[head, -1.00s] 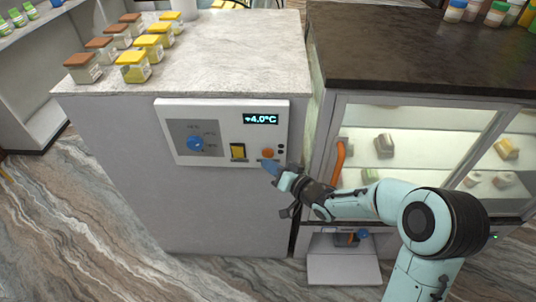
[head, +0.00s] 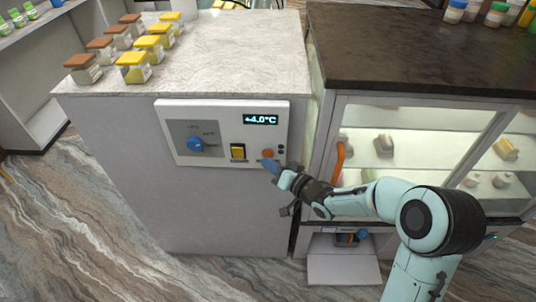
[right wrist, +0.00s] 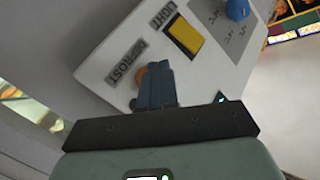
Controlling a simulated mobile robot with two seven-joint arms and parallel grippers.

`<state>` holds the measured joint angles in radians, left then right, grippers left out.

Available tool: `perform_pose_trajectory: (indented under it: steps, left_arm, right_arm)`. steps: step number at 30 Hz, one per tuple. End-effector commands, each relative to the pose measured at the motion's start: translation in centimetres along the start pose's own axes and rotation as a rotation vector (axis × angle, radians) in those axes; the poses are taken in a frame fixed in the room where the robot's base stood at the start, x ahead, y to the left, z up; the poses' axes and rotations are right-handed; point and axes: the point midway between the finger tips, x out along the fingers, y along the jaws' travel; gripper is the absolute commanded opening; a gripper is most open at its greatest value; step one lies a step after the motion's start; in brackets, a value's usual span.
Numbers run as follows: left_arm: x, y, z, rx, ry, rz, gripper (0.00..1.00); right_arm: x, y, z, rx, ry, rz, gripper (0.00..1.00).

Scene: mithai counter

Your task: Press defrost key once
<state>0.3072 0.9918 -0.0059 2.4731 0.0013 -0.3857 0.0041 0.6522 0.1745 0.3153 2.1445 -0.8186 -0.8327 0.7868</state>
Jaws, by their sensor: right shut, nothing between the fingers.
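The control panel (head: 220,112) is white and mounted on the front of the grey counter. The orange defrost key (head: 267,154) is at its lower right; in the right wrist view it is the orange key (right wrist: 139,75) beside the DEFROST label (right wrist: 125,64). My right gripper (head: 272,166) is shut and empty, its blue fingertips just below and over the key's lower edge. In the right wrist view the fingers (right wrist: 156,82) partly cover the key; I cannot tell whether they touch it. My left gripper is not in view.
A yellow light switch (head: 238,152) and a blue knob (head: 195,144) lie left of the key. The display (head: 261,120) reads about 4.0°C. A glass case with an orange handle (head: 339,163) stands right. Several sweet boxes sit on the countertop (head: 235,50).

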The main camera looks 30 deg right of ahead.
Motion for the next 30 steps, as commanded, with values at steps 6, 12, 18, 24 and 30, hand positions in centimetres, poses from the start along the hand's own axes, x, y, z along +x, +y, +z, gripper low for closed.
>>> perform_pose_trajectory:
  steps: [6,12,18,24,30]
  left_arm:
    - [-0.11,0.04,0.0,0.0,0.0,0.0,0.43]
    - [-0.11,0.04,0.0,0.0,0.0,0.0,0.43]
    - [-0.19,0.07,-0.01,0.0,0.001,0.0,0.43]
    - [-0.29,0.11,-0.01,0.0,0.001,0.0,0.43]
    - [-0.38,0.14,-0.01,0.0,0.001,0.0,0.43]
  right_arm:
    - [0.19,0.14,-0.1,0.001,-0.001,0.0,0.0]
    - [0.19,0.16,-0.11,0.0,-0.001,0.001,0.0]
    - [0.3,0.25,-0.2,0.001,-0.001,0.001,0.0]
    - [0.47,0.37,-0.34,0.001,0.0,0.001,0.0]
    - [0.65,0.49,-0.51,0.0,0.001,0.001,0.0]
